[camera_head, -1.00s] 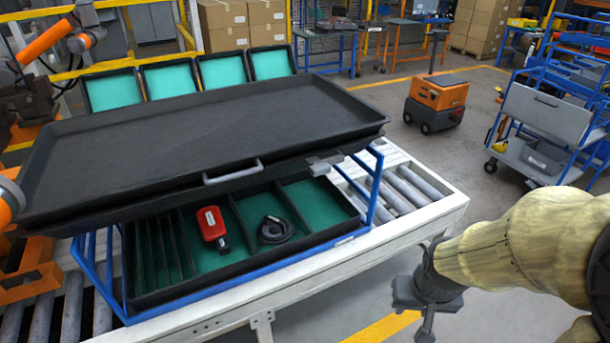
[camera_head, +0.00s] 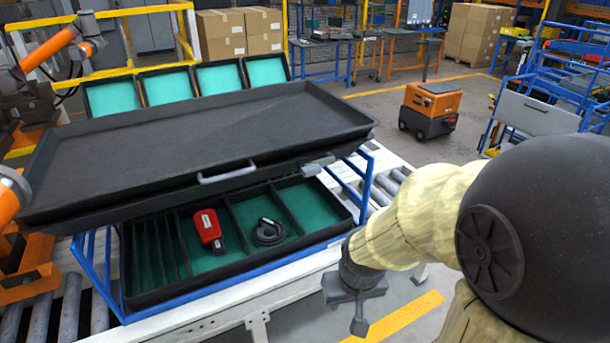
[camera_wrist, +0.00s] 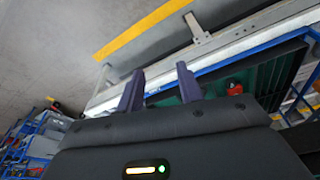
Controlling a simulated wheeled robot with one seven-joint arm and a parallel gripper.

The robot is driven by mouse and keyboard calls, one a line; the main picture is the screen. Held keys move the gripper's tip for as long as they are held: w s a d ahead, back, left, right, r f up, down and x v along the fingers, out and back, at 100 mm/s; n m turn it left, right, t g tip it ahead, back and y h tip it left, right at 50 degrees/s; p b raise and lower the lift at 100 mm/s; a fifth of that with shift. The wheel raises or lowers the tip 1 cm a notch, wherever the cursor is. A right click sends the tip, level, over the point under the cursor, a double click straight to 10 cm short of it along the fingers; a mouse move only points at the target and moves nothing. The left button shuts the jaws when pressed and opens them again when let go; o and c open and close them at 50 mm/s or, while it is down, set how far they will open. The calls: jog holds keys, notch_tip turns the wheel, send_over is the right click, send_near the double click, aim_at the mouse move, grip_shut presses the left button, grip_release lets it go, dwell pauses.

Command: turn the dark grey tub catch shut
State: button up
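The large black tub (camera_head: 200,140) sits tilted on top of a blue frame over the conveyor. The dark grey catch (camera_head: 318,165) is a small block at the right part of its front rim, sticking out from the edge. A light grey bar handle (camera_head: 227,173) is on the same rim, further left. My gripper (camera_head: 357,306) is below and a little right of the catch, in front of the conveyor, apart from it and pointing down. In the wrist view my gripper (camera_wrist: 160,82) has two dark fingers apart with nothing between them. I cannot make out the catch there.
Below the tub is a green-lined tray (camera_head: 312,205) with compartments holding a red device (camera_head: 208,229) and a coiled black cable (camera_head: 269,232). The white conveyor rail (camera_head: 215,318) runs along the front.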

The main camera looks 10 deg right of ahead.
jog(key=shift+o, duration=0.4)
jog(key=o, duration=0.4)
jog(key=shift+w, duration=0.1)
jog(key=o, duration=0.3)
jog(key=shift+w+d, duration=0.2)
jog(key=shift+w, duration=0.15)
jog(key=shift+o, duration=0.5)
jog(key=w+d+t, duration=0.2)
jog(key=w+t, duration=0.1)
jog(key=w, duration=0.4)
jog(key=w+d+n+t, duration=0.1)
jog(key=w+d+t, duration=0.1)
jog(key=w, duration=0.5)
jog(key=shift+w+f+n+t+p, duration=0.25)
jog(key=shift+w+n+t+p, duration=0.05)
jog(key=shift+t, duration=0.5)
jog(key=w+d+r+n+t+y, duration=0.1)
jog(key=w+r+n+t+y, duration=0.1)
jog(key=w+r+t+y, duration=0.2)
jog(key=w+t+y, duration=0.1)
jog(key=w+t, duration=0.2)
jog(key=t, duration=0.1)
jog(key=shift+d+y, duration=0.25)
jog(key=shift+y, duration=0.05)
jog(key=shift+w+p, duration=0.2)
jog(key=shift+p, duration=0.1)
